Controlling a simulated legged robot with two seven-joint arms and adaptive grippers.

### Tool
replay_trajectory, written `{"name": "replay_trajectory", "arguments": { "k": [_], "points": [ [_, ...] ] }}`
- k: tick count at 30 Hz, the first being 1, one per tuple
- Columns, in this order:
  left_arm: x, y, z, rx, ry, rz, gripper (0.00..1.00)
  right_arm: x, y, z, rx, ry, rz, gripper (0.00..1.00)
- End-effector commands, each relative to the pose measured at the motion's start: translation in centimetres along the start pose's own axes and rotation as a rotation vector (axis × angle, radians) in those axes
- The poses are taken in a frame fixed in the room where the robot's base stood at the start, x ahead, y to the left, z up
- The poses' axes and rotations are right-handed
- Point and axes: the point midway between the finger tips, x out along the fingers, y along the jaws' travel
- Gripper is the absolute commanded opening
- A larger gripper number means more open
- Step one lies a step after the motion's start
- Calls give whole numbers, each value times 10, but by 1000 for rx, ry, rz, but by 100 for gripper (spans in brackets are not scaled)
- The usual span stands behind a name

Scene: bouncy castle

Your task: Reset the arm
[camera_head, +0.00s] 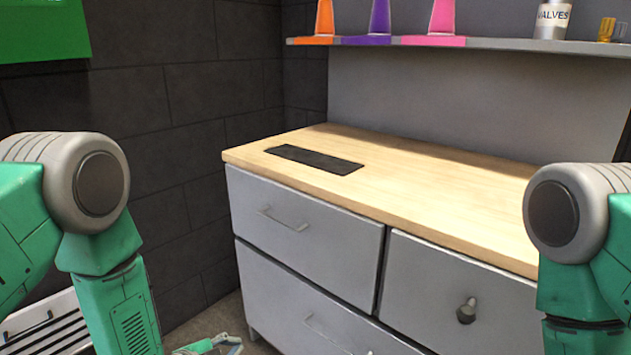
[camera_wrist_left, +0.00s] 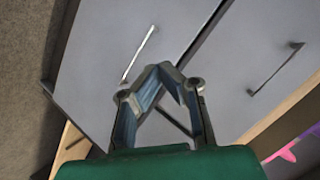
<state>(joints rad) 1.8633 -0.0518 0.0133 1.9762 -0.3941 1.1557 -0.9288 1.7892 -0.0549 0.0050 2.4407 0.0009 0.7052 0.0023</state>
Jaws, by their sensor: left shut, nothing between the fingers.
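My left arm (camera_head: 105,240) comes in from the left, green with a grey round joint, and bends downward. My left gripper (camera_head: 215,346) shows only in part at the bottom edge of the head view, low beside the cabinet. In the left wrist view the left gripper (camera_wrist_left: 160,70) is shut, its fingertips meeting with nothing between them, in front of the grey drawer fronts. My right arm (camera_head: 580,250) hangs down at the right edge; its gripper is out of view.
A grey cabinet (camera_head: 300,245) with a wooden top (camera_head: 430,185) and a dark inset panel (camera_head: 314,159) stands ahead. A knob (camera_head: 466,311) sticks out of its right front. A shelf (camera_head: 490,43) above holds orange, purple and pink cones and a can (camera_head: 552,18).

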Motion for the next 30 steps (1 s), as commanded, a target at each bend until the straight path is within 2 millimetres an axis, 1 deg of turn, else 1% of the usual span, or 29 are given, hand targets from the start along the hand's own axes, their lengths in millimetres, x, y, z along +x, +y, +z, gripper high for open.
{"name": "replay_trajectory", "arguments": {
  "k": [1, 2, 3, 5, 6, 7, 8, 9, 12, 15, 18, 19, 30],
  "points": [
    [-28, 23, 12, -150, -104, 75, 0, -16, 0, -1, 0, 0, 0, 40],
    [-43, 38, 20, -244, -170, 111, 0, -21, 0, -1, 0, 0, 0, 40],
    [-65, 58, 31, -365, -260, 153, 0, -26, 0, -2, 0, 0, 0, 40],
    [-100, 85, 44, -535, -398, 201, 0, -35, 0, -2, 0, 0, 0, 40],
    [-124, 101, 51, -640, -490, 223, 0, -40, 0, -2, 0, 0, 0, 40],
    [-142, 113, 56, -714, -556, 235, 0, -43, 1, -2, 1, 0, 0, 40],
    [-159, 123, 59, -781, -621, 244, 0, -46, 1, -2, 1, 0, 0, 40],
    [-181, 135, 62, -862, -702, 250, 0, -50, 1, -3, 1, 0, 0, 40],
    [-228, 156, 65, -1018, -872, 246, 0, -57, 1, -3, 1, 0, 0, 40],
    [-258, 169, 65, -1113, -985, 233, 0, -61, 1, -3, 1, 0, 0, 40],
    [-273, 174, 65, -1158, -1041, 222, 0, -62, 1, -3, 0, 0, 0, 40],
    [-274, 175, 65, -1162, -1046, 221, 0, -62, 1, -3, 0, 0, 0, 40],
    [-274, 175, 65, -1162, -1046, 221, 0, -62, 1, -3, 0, 0, 0, 40]
  ]
}}
